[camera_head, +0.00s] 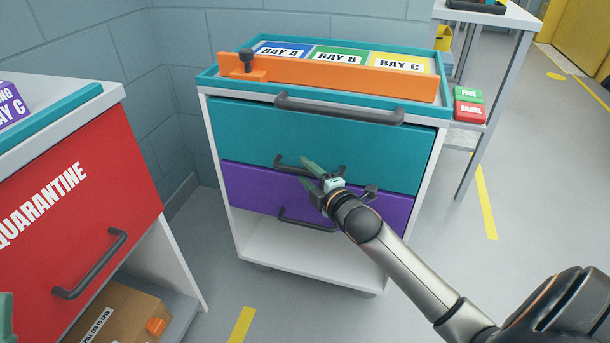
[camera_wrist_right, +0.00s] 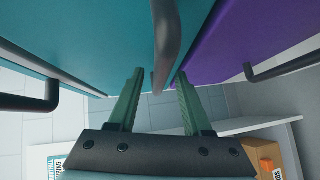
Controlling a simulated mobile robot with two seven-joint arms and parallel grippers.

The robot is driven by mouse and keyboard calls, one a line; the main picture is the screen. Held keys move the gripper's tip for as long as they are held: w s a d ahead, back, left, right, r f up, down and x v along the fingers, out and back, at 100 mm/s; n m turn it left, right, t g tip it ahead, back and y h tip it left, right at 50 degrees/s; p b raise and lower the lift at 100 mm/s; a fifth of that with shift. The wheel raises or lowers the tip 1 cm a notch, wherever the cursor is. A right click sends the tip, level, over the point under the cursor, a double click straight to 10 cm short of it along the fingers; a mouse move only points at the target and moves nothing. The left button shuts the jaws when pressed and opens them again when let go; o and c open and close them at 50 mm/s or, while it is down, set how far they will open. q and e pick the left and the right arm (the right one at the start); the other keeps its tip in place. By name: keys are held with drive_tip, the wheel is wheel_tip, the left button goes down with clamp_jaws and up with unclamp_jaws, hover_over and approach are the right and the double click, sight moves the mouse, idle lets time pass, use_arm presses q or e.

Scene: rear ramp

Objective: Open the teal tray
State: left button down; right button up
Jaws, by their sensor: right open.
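The teal tray (camera_head: 320,138) is the upper drawer of a white cart and looks shut. Its dark bar handle (camera_head: 284,163) runs along the lower part of its front. My right gripper (camera_head: 307,172) is at this handle with its green fingers open. In the right wrist view the handle (camera_wrist_right: 167,45) reaches between the two fingertips (camera_wrist_right: 156,84), with gaps on both sides; the teal front (camera_wrist_right: 90,40) is to the left. A green tip at the lower left edge looks like my left gripper (camera_head: 6,318); most of it is out of frame.
A purple drawer (camera_head: 250,187) with its own handle (camera_head: 302,221) is directly below. Another dark bar (camera_head: 340,110) crosses the cart's top edge. An orange bar (camera_head: 340,78) lies on top. A red quarantine drawer (camera_head: 70,220) stands left; a table (camera_head: 500,14) stands right.

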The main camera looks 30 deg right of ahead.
drive_tip(key=shift+w, duration=0.5)
clamp_jaws()
idle(1.2)
